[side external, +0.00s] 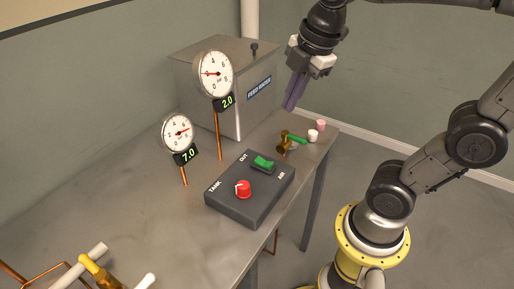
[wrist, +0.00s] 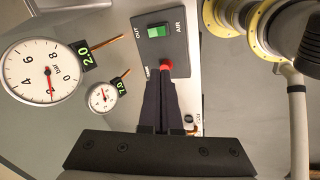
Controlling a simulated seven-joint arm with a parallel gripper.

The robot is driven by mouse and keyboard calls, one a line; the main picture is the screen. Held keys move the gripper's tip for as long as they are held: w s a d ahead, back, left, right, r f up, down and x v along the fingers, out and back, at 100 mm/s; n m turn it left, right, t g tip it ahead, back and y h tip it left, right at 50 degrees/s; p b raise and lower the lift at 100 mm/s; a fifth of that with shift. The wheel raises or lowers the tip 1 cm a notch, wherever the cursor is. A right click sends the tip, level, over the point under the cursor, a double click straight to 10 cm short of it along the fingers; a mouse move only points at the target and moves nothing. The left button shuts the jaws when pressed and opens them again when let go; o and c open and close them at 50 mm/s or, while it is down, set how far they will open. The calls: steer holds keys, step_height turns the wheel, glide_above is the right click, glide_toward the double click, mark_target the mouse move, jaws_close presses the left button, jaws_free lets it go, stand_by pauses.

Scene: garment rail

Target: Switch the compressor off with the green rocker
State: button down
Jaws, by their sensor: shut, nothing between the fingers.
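The green rocker (side external: 263,163) sits on the dark control box (side external: 228,207), near its far end beside the words OUT and AIR. It also shows in the wrist view (wrist: 158,32). One half of the rocker looks brighter than the other; which side is pressed I cannot tell. A red knob (side external: 243,189) is on the same box, beside the word TANK. My gripper (side external: 289,107) is shut and empty, in the air above the far right of the table, apart from the rocker. In the wrist view its fingers cover part of the box and knob.
Two gauges on copper stems stand left of the box: one reads 2.0 (side external: 214,75), one 7.0 (side external: 178,133). A metal feed water tank (side external: 202,84) is behind.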

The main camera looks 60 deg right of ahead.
mark_target(264, 163)
steer(key=w+d+f+n+g, duration=0.3)
steer(key=w+f, duration=0.2)
steer(key=w, duration=0.5)
steer(key=shift+f, duration=0.4)
steer(key=shift+f, duration=0.1)
step_height(264, 163, down, 14)
steer(key=shift+r, duration=0.1)
steer(key=shift+f+g, duration=0.2)
steer(key=shift+g, duration=0.2)
steer(key=shift+s+r, duration=0.1)
